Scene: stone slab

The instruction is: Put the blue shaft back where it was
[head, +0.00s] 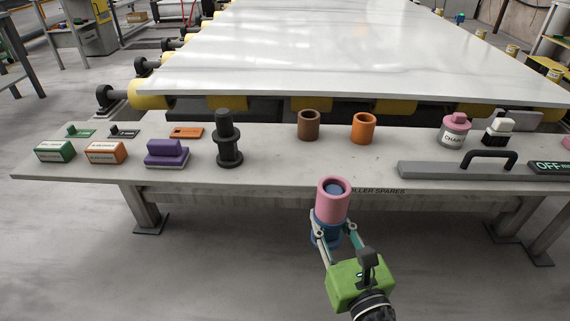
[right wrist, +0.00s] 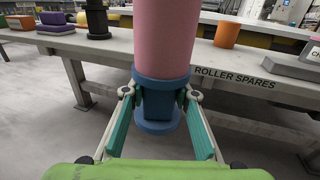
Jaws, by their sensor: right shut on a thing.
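The blue shaft (head: 322,239) is held upright in my right gripper (head: 333,230), in front of the table's near edge. In the right wrist view the blue shaft (right wrist: 158,104) has a wide collar, a narrower part between my fingers and a round foot. A pink sleeve (head: 333,202) sits around the shaft above the collar; blue shows inside its top opening. The pink sleeve (right wrist: 164,38) fills the upper middle of the right wrist view. A black shaft (head: 228,142) stands upright on the table (head: 270,170), left of a brown sleeve (head: 308,126) and an orange sleeve (head: 363,128).
At left on the table are a purple block (head: 166,153), a green box (head: 55,151) and an orange box (head: 105,152). At right are a grey bar with a black handle (head: 489,160) and a pink-topped jar (head: 454,130). The table's front middle is bare.

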